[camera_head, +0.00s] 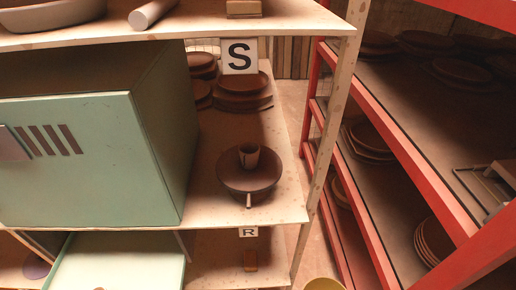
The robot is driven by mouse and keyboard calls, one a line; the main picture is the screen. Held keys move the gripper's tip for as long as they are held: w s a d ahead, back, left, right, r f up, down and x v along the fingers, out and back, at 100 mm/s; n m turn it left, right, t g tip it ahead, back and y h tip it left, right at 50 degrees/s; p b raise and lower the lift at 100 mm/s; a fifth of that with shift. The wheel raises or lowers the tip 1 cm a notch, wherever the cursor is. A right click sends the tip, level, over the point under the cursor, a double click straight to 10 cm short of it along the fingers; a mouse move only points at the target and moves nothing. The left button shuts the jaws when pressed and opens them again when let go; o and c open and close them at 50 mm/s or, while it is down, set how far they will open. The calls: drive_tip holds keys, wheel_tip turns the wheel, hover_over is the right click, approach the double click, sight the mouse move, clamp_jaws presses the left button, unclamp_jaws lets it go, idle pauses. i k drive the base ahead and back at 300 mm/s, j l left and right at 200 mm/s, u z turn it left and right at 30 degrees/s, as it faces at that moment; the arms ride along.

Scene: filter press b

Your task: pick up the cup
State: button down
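A small brown cup (249,156) stands upright in or on a round dark brown dish (247,187) on the middle shelf, near its front edge. A thin pale stick-like thing shows at the front of the dish, too small to make out. My gripper is not in view.
A pale green box (90,150) fills the left of the wooden shelf (206,208). Stacked brown plates (243,93) stand behind the cup, below a sign with the letter S (239,56). A wooden post (335,120) rises at the right, and a red rack (390,140) stands beyond it.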

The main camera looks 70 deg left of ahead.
sight(249, 150)
drive_tip(key=u, duration=1.75)
